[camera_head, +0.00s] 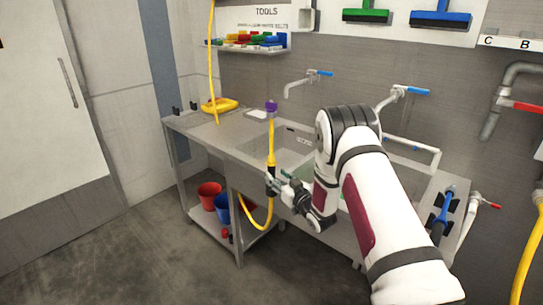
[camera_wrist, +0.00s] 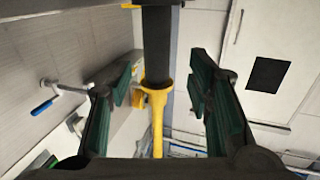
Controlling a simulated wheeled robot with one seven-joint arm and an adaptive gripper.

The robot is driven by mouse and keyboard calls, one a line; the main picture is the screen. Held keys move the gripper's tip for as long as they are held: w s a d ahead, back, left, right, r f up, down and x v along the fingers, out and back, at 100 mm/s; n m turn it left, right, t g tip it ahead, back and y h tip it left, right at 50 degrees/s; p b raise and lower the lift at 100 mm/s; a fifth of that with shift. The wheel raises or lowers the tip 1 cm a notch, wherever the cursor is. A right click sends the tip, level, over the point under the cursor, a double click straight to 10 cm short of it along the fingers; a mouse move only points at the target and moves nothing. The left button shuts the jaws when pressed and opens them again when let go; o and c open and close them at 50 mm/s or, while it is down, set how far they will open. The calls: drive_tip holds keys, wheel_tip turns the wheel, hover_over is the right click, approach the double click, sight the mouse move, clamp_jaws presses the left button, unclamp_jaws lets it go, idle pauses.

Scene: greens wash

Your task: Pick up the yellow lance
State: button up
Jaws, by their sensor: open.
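The yellow lance (camera_head: 271,148) stands upright at the front edge of the sink, with a purple top, a black lower part and a yellow hose (camera_head: 259,222) looping below it. My gripper (camera_head: 277,182) is at the lance's black lower part, in front of the sink. In the wrist view, my gripper (camera_wrist: 161,82) is open, with its green-padded fingers on either side. The lance's black shaft (camera_wrist: 157,45) and yellow piece show between the fingers, with a gap on both sides. I cannot tell whether the shaft is fully within the fingers' depth.
The steel sink bench (camera_head: 208,138) stands against the wall. A red bucket (camera_head: 209,196) and a blue bucket (camera_head: 223,207) sit on its lower shelf. Wall taps (camera_head: 300,84) are behind the basin. A blue-handled tool (camera_head: 444,207) is at the right end. The floor at front left is clear.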

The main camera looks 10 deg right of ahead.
sight(273, 172)
drive_tip(key=x, duration=0.5)
drive_tip(key=shift+d+f, duration=0.1)
drive_tip(key=shift+d, duration=0.05)
drive_tip(key=c, duration=0.8)
